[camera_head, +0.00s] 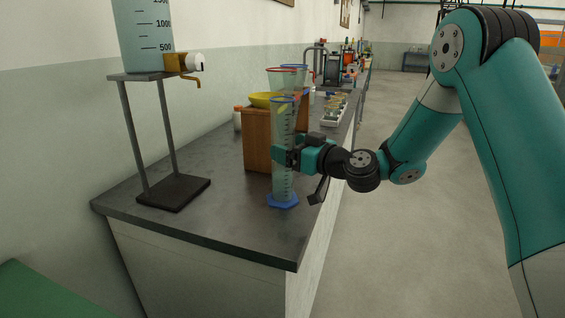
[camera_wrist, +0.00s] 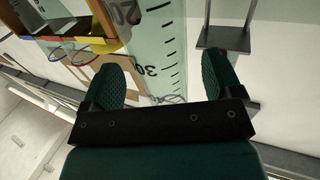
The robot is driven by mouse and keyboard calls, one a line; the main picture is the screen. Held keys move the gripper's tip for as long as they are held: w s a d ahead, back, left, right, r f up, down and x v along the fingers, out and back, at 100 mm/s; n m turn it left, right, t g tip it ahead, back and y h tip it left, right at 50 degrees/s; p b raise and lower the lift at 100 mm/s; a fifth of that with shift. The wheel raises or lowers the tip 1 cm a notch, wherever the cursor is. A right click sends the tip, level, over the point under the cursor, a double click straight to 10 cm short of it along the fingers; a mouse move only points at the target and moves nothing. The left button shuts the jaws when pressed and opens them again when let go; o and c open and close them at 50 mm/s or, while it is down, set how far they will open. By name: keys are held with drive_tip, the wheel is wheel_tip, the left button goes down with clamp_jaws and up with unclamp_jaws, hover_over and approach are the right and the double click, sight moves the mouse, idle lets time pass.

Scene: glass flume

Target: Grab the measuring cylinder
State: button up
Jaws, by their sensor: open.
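The measuring cylinder (camera_head: 284,185) is clear and tall, with a blue foot, a blue rim and dark graduation marks. It stands upright near the front edge of the grey bench. My gripper (camera_head: 287,156) is at its side, about mid-height, with the jaws open. In the wrist view, the graduated wall of the cylinder (camera_wrist: 163,40) passes between the two green fingers of my gripper (camera_wrist: 172,78). A gap shows on the right; contact on the left is hard to judge. The fingers hide part of the cylinder in the head view.
Red-rimmed glassware (camera_head: 281,70) rises behind. At left, a dark stand (camera_head: 174,192) carries a graduated tank (camera_head: 143,35) with a tap. The bench (camera_head: 235,220) is clear in front.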

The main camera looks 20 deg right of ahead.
sight(291, 146)
drive_tip(key=shift+p+x, duration=0.35)
drive_tip(key=shift+x, duration=1.15)
drive_tip(key=shift+r, duration=0.1)
drive_tip(key=c, duration=1.3)
drive_tip(key=shift+r, duration=0.15)
